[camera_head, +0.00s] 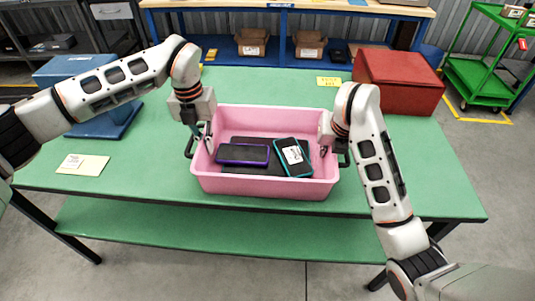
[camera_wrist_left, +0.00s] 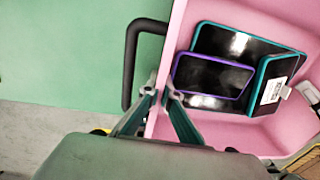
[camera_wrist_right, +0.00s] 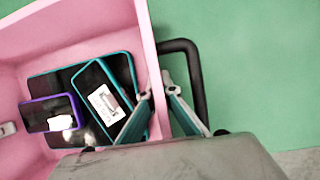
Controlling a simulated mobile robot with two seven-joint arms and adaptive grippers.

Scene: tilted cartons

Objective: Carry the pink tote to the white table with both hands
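The pink tote (camera_head: 265,187) stands on the green table (camera_head: 400,190), in front of me. It holds a purple-edged device (camera_head: 243,154), a teal-edged device with a white label (camera_head: 293,157), and a dark flat item under them. My left gripper (camera_wrist_left: 162,94) is shut on the tote's left wall, one finger inside and one outside, beside a black handle (camera_wrist_left: 131,62). My right gripper (camera_wrist_right: 158,88) is shut on the right wall in the same way, beside the other black handle (camera_wrist_right: 198,75). I see no white table.
A blue object (camera_head: 80,70) and a yellow-white card (camera_head: 83,164) lie at the table's left. A red box (camera_head: 400,82) stands at its back right. A wood-topped bench (camera_head: 300,6) is behind, and a green cart (camera_head: 478,80) stands far right.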

